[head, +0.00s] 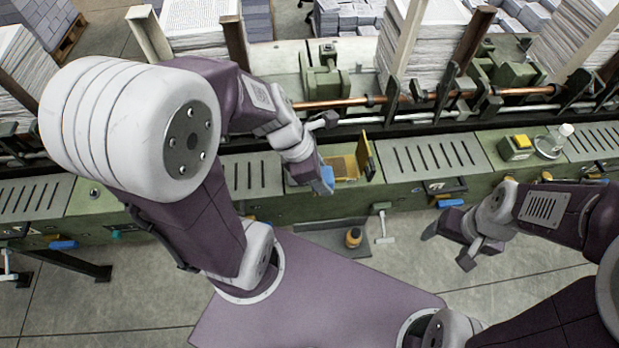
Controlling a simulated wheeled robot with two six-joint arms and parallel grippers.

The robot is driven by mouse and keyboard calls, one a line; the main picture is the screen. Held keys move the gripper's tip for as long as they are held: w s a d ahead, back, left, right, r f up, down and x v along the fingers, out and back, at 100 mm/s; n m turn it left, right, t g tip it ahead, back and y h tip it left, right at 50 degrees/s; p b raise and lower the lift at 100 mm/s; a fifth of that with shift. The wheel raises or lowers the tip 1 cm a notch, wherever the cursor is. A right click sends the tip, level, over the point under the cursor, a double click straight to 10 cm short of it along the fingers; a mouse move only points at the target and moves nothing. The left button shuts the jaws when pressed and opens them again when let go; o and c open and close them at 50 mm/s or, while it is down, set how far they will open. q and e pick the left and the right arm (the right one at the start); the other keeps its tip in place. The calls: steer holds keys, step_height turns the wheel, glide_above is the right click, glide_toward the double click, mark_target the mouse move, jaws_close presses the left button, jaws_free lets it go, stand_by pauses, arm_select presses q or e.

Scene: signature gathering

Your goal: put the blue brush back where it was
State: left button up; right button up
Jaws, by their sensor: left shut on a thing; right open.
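The blue brush (326,177) shows as a small blue piece at the tip of my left gripper (316,187). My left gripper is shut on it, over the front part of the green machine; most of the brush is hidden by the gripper. Just right of it is an open yellow-lined compartment (346,167) with its lid (364,156) standing up. I cannot tell whether the brush touches the compartment. My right gripper (448,248) is open and empty, over the floor in front of the machine.
Slotted grey plates (434,157) run along the machine. A yellow-topped box (516,147) and a clear bottle on a round dish (549,146) sit at right. An orange-brown bottle (353,237) stands low in front. Paper stacks (415,45) stand behind posts and rods.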

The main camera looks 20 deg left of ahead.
arm_select(q)
steer(key=shift+a, duration=0.15)
steer(key=w+p, duration=0.1)
steer(key=p, duration=0.2)
steer(key=shift+a, duration=0.4)
steer(key=w+a+f, duration=0.2)
steer(key=w+a+f+p, duration=0.1)
steer(key=w+a+f, duration=0.1)
steer(key=a, duration=0.1)
steer(key=w+a+f+p, duration=0.1)
steer(key=w+a+f, duration=0.1)
steer(key=a+f, duration=0.1)
steer(key=shift+a, duration=0.1)
steer(key=shift+w+a+f, duration=0.1)
steer(key=f+b, duration=0.1)
steer(key=f, duration=0.2)
steer(key=shift+d+f, duration=0.15)
steer(key=shift+d, duration=0.05)
steer(key=shift+f, duration=0.35)
steer(key=shift+a, duration=0.15)
